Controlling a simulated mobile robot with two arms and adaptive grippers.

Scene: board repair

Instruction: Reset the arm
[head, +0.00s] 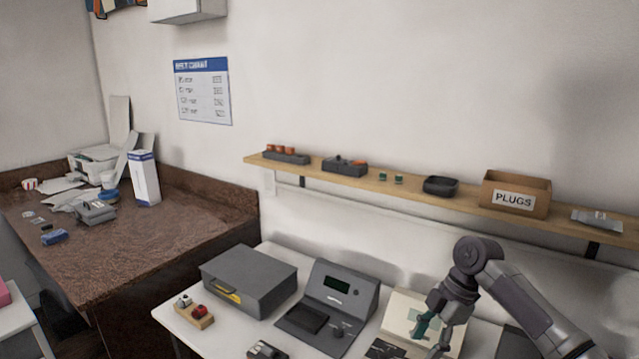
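My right arm comes in from the lower right. Its gripper (432,335) hangs low over the right part of the white table (235,335), in front of a cream-coloured panel with a green area (405,305). A teal-green piece shows at the gripper's fingers; I cannot tell whether it is part of the gripper or something held. The finger gap is too small and overlapped to read. My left gripper is not in view.
A grey case (250,275), a dark grey device with a screen (335,300) and a wooden block (195,312) stand on the table. Above runs a wooden shelf (410,190) with trays and a PLUGS box (515,195). A brown counter (150,245) is at left.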

